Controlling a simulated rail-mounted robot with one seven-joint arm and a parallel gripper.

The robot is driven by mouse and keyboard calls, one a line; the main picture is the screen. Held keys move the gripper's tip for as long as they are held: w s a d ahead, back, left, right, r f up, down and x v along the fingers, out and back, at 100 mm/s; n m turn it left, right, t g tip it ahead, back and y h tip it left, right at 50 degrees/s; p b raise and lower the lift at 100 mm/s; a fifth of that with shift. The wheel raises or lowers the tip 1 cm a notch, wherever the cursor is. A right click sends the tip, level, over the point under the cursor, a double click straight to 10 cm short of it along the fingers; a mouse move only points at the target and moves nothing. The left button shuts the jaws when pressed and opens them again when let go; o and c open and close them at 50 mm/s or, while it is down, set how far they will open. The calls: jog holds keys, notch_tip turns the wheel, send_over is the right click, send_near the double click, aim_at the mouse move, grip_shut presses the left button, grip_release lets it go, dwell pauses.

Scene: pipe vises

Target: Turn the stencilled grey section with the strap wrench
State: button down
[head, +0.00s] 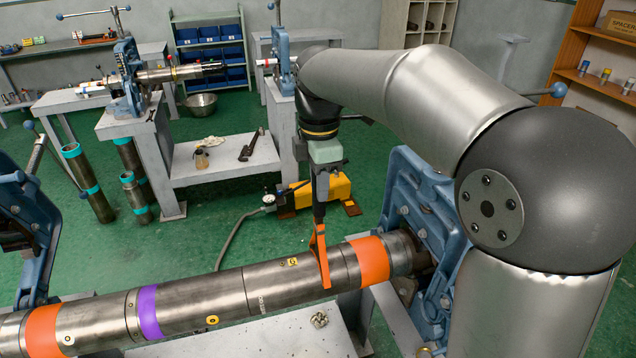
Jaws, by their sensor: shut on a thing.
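A long grey pipe string lies across the foreground, with orange and purple bands. Its stencilled grey section (285,287) has small white lettering near its left end and a yellow mark on top. The strap wrench (319,243) has a dark upright handle and an orange strap. The strap lies over the right part of the stencilled section, left of the right orange band (369,261); whether it passes under the pipe is hidden. My gripper (321,178) points down above the pipe and is shut on the wrench handle; its fingertips are small in view.
A blue vise (423,205) stands at the pipe's right end and another (38,215) behind its left part. A yellow pump (322,191) with a hose sits on the green floor behind. A grey bench (285,340) with a small metal part lies below the pipe.

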jog(key=shift+s+d+f+t+b, duration=0.15)
jog(key=shift+s+d+t+b, duration=0.1)
jog(key=shift+s+b, duration=0.45)
jog(key=shift+s+d+f+t+b, duration=0.15)
jog(key=shift+s+t+b, duration=0.1)
jog(key=shift+s+b, duration=0.4)
jog(key=shift+w+r+p, duration=0.1)
jog(key=shift+w+p, duration=0.1)
jog(key=shift+p, duration=0.15)
jog(key=shift+w+a, duration=0.15)
jog(key=shift+w, duration=0.05)
jog(key=shift+p, duration=0.35)
